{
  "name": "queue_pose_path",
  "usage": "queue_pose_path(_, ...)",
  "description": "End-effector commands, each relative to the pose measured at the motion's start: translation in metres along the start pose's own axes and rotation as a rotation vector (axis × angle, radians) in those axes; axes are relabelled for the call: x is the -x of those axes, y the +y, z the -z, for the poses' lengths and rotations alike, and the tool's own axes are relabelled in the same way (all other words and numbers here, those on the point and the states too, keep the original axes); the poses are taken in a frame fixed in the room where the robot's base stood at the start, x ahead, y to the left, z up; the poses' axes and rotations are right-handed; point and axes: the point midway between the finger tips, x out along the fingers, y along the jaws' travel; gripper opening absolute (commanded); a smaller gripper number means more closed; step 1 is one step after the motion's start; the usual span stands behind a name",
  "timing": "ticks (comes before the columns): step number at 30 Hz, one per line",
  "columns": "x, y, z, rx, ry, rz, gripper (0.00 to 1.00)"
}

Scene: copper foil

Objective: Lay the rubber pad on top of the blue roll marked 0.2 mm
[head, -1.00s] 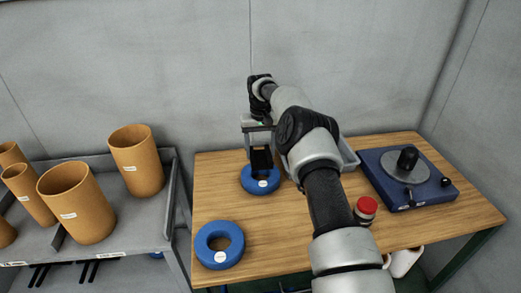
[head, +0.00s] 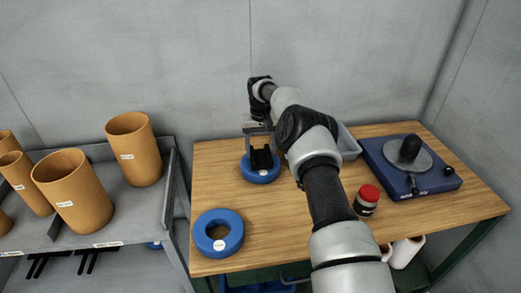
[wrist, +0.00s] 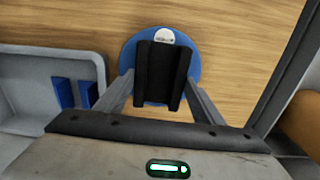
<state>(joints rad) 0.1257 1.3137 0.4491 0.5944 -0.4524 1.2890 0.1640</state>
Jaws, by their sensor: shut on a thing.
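The rubber pad (wrist: 160,68) is black with raised side edges. My gripper (wrist: 160,80) is shut on it, with one finger at each side. In the head view the pad (head: 262,159) is directly over the far blue roll (head: 247,173). In the wrist view this roll (wrist: 193,60) shows around the pad, with its white label beyond the pad's far edge. I cannot tell whether pad and roll touch. A second blue roll (head: 207,240) lies flat at the table's near left, its centre hole open. Neither label's marking is readable.
The wooden table (head: 290,220) has a red-capped jar (head: 368,199), a blue turntable device (head: 425,177) and a grey tray (head: 347,145) right of my gripper. The tray holds blue pieces (wrist: 75,92). A grey shelf (head: 110,225) with several orange-brown tubes stands left. The table's front middle is clear.

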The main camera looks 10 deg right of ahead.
Motion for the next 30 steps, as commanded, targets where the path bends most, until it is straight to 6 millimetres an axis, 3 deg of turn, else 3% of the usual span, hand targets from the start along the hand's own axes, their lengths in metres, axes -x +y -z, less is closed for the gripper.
queue_pose_path(21,-0.0084,-0.0001,0.0002,0.0,0.001,0.0,0.36)
queue_pose_path(22,-0.0074,-0.0001,0.0003,0.0,0.001,0.0,0.67)
queue_pose_path(24,-0.0074,-0.0001,0.0002,0.0,0.001,0.0,0.79)
queue_pose_path(25,-0.0074,-0.0001,0.0002,0.0,0.001,0.0,0.84)
queue_pose_path(30,-0.0075,-0.0001,0.0001,0.0,0.0,0.0,0.84)
